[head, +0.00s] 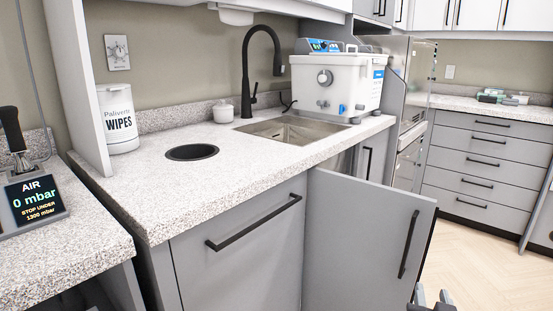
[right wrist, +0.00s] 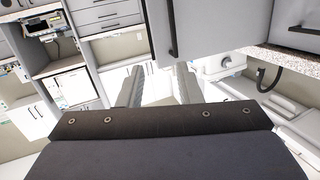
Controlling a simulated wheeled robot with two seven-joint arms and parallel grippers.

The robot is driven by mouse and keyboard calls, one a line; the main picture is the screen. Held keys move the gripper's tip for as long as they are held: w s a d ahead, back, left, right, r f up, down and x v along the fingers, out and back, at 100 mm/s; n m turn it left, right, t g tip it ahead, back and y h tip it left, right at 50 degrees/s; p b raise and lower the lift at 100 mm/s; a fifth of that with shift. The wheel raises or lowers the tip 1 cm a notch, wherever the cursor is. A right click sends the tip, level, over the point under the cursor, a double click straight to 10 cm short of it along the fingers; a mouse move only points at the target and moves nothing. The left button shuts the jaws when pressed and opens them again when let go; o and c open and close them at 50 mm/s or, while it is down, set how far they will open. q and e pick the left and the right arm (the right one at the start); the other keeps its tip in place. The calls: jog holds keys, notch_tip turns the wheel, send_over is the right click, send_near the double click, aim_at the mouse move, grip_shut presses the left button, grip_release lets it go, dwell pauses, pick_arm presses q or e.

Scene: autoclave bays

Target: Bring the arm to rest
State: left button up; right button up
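My right gripper (head: 432,296) shows at the bottom edge of the head view, just below the open cabinet door (head: 365,245). Only its grey fingertips and a dark part show there. In the right wrist view my right gripper (right wrist: 158,86) has its two grey fingers apart with nothing between them. It is clear of the door's black handle (head: 409,244). My left gripper is in neither view.
The door stands swung out from under the counter (head: 140,190). On the counter are a wipes tub (head: 118,120), a sink (head: 290,130) with a black tap (head: 247,70), and a white machine (head: 338,85). Open floor (head: 475,255) lies to the right.

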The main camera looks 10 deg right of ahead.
jog(key=s+a+r+n+g+y+p, duration=0.2)
jog(key=a+r+y+p, duration=0.45)
jog(key=r+p, duration=0.35)
jog(key=s+a+r+n+g+y+p, duration=0.25)
jog(key=a+r+y+p, duration=0.35)
jog(key=p, duration=0.6)
jog(key=s+a+r+g+p, duration=0.2)
jog(key=s+r+g+p, duration=0.2)
jog(key=s, duration=0.4)
jog(key=shift+s+r+n+g+p, duration=0.2)
jog(key=shift+r+n+g+p, duration=0.25)
jog(key=shift+p, duration=0.75)
jog(key=shift+r, duration=0.15)
